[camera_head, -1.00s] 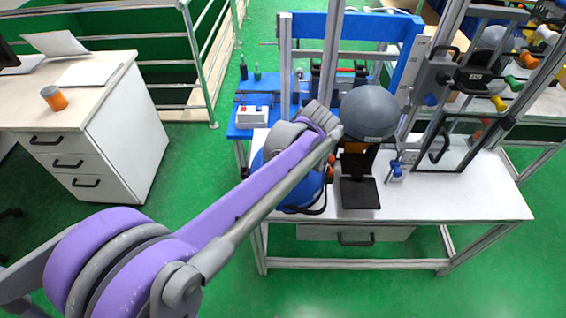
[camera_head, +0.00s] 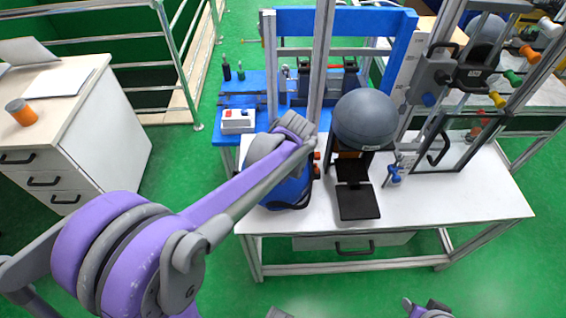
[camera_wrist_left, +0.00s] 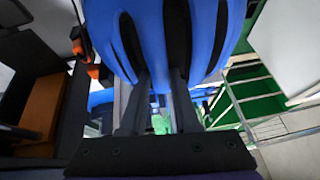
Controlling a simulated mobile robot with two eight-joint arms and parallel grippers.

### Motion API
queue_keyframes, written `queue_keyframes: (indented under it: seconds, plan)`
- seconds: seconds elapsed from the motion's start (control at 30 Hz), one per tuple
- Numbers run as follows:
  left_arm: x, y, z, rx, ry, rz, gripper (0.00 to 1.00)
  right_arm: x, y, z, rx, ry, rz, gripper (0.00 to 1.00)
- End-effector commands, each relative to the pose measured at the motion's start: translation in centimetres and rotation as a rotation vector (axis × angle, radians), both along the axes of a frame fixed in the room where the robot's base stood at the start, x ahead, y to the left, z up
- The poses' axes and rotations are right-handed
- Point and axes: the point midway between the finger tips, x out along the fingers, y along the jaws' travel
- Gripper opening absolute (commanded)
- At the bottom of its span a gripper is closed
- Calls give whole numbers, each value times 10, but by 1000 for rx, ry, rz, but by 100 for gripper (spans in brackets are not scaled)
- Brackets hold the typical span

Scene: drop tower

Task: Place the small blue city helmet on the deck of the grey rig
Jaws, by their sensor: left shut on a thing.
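The blue helmet (camera_head: 288,190) with dark vents is at the left end of the white table, partly hidden by my left arm. It fills the top of the left wrist view (camera_wrist_left: 150,32). My left gripper (camera_wrist_left: 157,75) is shut on it; the fingertips meet the shell between the vents. I cannot tell whether the helmet touches the table. Grey posts (camera_head: 322,62) and a grey carriage (camera_head: 435,76) stand on the table. A flat black plate (camera_head: 357,203) lies right of the helmet. I cannot tell which surface is the grey rig's deck. My right gripper is not clearly visible.
A grey dome (camera_head: 365,118) stands on a dark support behind the plate. A blue-handled tool (camera_head: 393,175) and a clear panel (camera_head: 450,150) are to its right. A blue frame (camera_head: 340,22) stands behind. The white table's (camera_head: 455,205) front right is clear.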

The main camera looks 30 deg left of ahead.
Motion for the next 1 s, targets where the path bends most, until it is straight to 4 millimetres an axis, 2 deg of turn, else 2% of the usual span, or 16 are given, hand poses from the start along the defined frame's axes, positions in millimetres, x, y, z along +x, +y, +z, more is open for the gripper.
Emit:
queue_keyframes:
  seconds: [0.3, 0.7, 0.73, 0.87, 0.9, 1.0]
  plan:
    - [0, 0, -38, 0, -1, 0, 0, -1, 0, -5, 0, 2, 0, 45]
    - [0, 0, -44, 0, 0, 0, 0, -1, 0, -8, 0, 3, 0, 45]
    - [0, 0, -44, 0, 0, 0, 34, -1, 0, -8, 0, 3, 0, 45]
    - [0, 0, -43, 0, 0, 0, 57, -1, 0, -7, 0, 2, 0, 45]
    - [0, 0, -43, 0, 0, 0, 60, -1, 0, -7, 0, 2, 0, 45]
    - [0, 0, -43, 0, 0, 0, 60, -1, 0, -7, 0, 2, 0, 45]
